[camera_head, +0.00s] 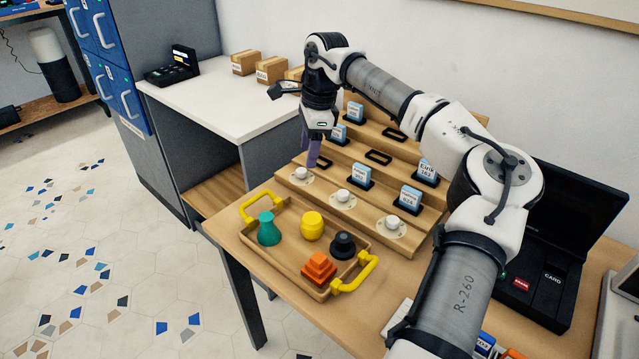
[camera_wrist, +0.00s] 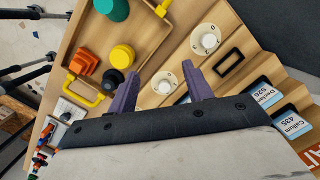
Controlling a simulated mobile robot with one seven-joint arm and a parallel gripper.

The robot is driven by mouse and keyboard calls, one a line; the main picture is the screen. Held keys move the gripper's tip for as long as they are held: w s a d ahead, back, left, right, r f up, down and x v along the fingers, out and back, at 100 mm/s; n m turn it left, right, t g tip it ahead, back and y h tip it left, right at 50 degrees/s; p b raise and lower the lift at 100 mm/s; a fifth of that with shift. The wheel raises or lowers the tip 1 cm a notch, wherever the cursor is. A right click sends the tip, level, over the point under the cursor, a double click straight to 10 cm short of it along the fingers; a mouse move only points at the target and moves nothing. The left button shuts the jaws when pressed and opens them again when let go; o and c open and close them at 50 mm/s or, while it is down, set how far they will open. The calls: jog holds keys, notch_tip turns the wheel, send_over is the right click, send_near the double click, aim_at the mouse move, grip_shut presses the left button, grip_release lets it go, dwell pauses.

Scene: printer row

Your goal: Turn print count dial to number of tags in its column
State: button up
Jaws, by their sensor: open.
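A stepped wooden rack (camera_head: 425,238) carries three white dials on its lowest step: the left dial (camera_head: 301,173), middle dial (camera_head: 343,196) and right dial (camera_head: 392,222). Blue-and-white tags stand above them. The left column shows two tags (camera_head: 338,132) (camera_head: 355,110) over an empty slot; the middle shows one tag (camera_head: 360,177) and two empty slots (camera_head: 378,157). The right shows two tags (camera_head: 409,197) (camera_head: 427,170); my arm hides its top. My gripper (camera_head: 311,164), with purple fingers, is open and empty near the left dial. Two dials (camera_wrist: 208,40) (camera_wrist: 164,82) show beyond its fingertips (camera_wrist: 162,86).
A wooden tray (camera_head: 290,279) with yellow handles stands in front of the rack, holding teal, yellow, black and orange pieces. An open black case (camera_head: 545,280) is at the right. A white counter (camera_head: 215,105) with small boxes is behind at the left.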

jog(key=h, duration=0.2)
send_near(343, 193)
jog(key=shift+m, duration=0.3)
notch_tip(343, 193, down, 8)
jog(key=shift+s+f+p, duration=0.1)
jog(key=shift+f+p, duration=0.15)
jog(key=shift+p, duration=0.3)
jog(key=c, duration=1)
